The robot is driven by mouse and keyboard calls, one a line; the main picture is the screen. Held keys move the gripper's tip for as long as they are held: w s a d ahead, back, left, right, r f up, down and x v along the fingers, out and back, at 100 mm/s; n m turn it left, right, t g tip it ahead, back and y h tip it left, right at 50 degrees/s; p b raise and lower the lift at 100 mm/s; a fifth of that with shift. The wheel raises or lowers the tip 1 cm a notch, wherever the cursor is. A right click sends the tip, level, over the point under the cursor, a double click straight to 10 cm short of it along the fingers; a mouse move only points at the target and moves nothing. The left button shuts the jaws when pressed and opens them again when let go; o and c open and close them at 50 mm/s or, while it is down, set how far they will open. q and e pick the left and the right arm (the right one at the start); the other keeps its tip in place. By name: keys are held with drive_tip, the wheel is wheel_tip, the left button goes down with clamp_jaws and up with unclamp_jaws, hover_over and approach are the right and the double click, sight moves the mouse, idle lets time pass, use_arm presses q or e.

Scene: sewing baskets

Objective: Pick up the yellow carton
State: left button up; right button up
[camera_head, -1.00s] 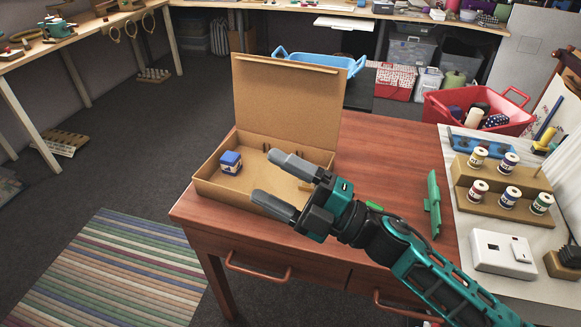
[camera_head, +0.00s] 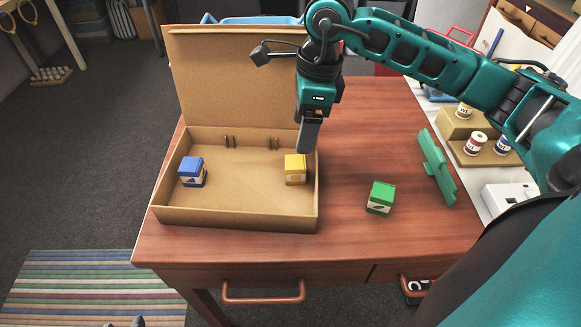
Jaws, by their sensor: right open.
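The yellow carton (camera_head: 295,171) stands in the open cardboard box (camera_head: 235,219), near its right wall. My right gripper (camera_head: 306,150) points down from above, just behind and slightly right of the carton's top in the picture. It is open and seen edge-on, so one finger hides the other. I cannot tell whether it touches the carton. Small grey tips at the bottom edge, possibly my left gripper (camera_head: 136,322), are too cut off to read.
A blue carton (camera_head: 192,173) stands at the box's left side. The raised lid (camera_head: 225,80) stands behind. A green carton (camera_head: 381,198) and a green holder-like object (camera_head: 436,167) are on the wooden table (camera_head: 350,235). Spools (camera_head: 475,143) are at right.

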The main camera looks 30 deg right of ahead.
sight(296, 161)
drive_tip(key=f, duration=0.3)
drive_tip(key=a+f+b, duration=0.1)
drive_tip(key=f, duration=0.5)
drive_tip(key=shift+w+a+f, duration=0.15)
drive_tip(key=shift+w+f, duration=0.15)
drive_tip(key=shift+f, duration=0.1)
drive_tip(key=c, duration=1.1)
